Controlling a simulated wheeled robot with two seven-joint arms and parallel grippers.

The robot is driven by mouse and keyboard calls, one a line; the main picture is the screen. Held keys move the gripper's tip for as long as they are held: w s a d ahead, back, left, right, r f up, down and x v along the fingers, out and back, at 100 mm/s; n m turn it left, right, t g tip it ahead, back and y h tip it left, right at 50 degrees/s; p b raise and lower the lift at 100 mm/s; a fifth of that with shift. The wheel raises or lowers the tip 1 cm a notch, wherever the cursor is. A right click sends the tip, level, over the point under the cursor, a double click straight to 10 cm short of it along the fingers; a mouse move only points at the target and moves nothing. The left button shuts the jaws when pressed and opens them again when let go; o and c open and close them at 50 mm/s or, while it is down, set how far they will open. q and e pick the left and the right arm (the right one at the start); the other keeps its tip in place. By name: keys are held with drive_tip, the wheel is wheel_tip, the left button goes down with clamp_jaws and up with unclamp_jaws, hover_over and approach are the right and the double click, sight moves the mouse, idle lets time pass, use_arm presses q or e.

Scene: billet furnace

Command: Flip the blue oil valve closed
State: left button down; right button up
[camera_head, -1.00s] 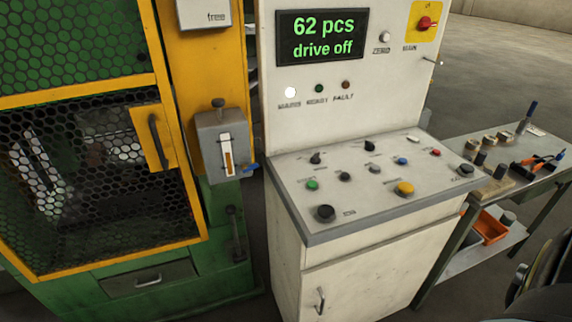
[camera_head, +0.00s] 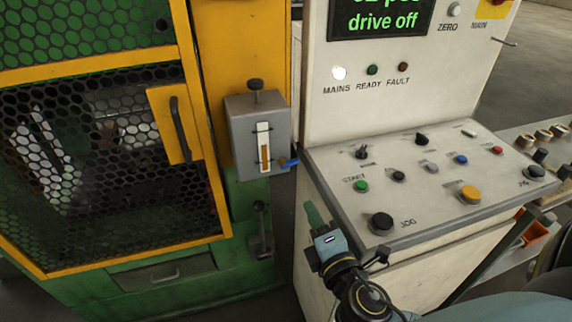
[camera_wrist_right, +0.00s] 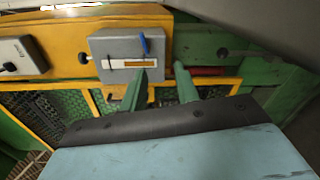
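The blue oil valve (camera_head: 289,162) is a small lever on the lower right side of the grey oil box (camera_head: 240,110), sticking out to the right. The box has a sight glass with amber oil. In the right wrist view the blue lever (camera_wrist_right: 145,43) stands out from the box's edge. My right gripper (camera_head: 313,214) is below and to the right of the valve, apart from it, in front of the console's left side. In the wrist view its green fingers (camera_wrist_right: 160,71) are spread with nothing held between them. My left gripper is not in view.
The control console (camera_head: 435,185) with buttons and knobs stands close to the right of the valve. The green and yellow machine with a mesh door (camera_head: 175,125) is on the left. A dark lever (camera_head: 261,225) is below the oil box. A narrow gap separates machine and console.

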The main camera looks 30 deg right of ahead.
sight(292, 165)
drive_tip(key=w+d, duration=0.1)
drive_tip(key=w, duration=0.3)
drive_tip(key=w+d+r+p, duration=0.1)
drive_tip(key=w, duration=0.3)
drive_tip(key=w+d+r, duration=0.1)
drive_tip(key=w, duration=0.3)
drive_tip(key=shift+r, duration=0.25)
drive_tip(key=shift+w+d+t, duration=0.1)
drive_tip(key=shift+w+t, duration=0.2)
drive_tip(key=shift+w, duration=0.2)
clamp_jaws()
